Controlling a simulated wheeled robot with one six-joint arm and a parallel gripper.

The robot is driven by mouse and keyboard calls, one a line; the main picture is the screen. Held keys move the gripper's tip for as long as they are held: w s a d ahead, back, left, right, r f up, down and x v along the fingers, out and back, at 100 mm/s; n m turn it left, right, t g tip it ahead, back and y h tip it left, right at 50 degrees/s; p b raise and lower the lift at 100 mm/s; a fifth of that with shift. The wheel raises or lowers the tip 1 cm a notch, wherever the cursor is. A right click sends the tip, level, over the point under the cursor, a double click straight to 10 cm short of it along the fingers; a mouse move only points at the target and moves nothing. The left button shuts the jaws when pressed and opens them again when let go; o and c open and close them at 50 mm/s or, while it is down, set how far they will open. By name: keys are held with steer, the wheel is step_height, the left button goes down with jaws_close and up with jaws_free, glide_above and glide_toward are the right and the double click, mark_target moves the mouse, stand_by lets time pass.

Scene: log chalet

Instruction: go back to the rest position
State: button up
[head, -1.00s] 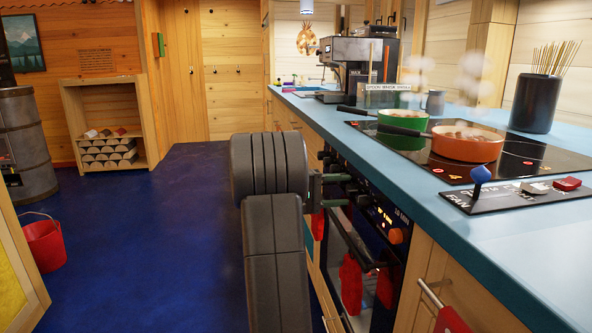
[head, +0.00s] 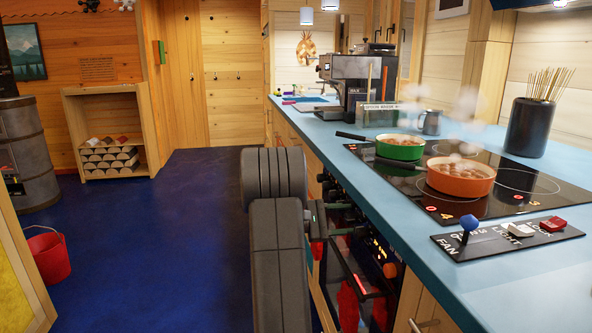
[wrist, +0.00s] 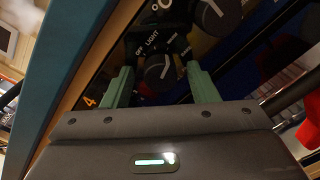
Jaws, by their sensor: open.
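The gripper there is small and partly hidden by the arm.
A green pan (head: 400,149) and a steaming orange pot (head: 461,183) stand on the black cooktop (head: 520,182). A switch panel (head: 490,243) lies nearer on the blue counter (head: 545,280). A red bucket (head: 48,257) stands left. The blue floor (head: 160,240) between is clear.

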steer(key=n+p, duration=0.5)
steer(key=n, duration=0.1)
steer(key=shift+r+p, duration=0.15)
steer(key=shift+p, duration=0.2)
steer(key=shift+s+a+f, duration=0.1)
steer(key=shift+s+a, duration=0.05)
steer(key=shift+a, duration=0.6)
steer(key=shift+s+a+f, duration=0.1)
steer(key=shift+a, duration=0.65)
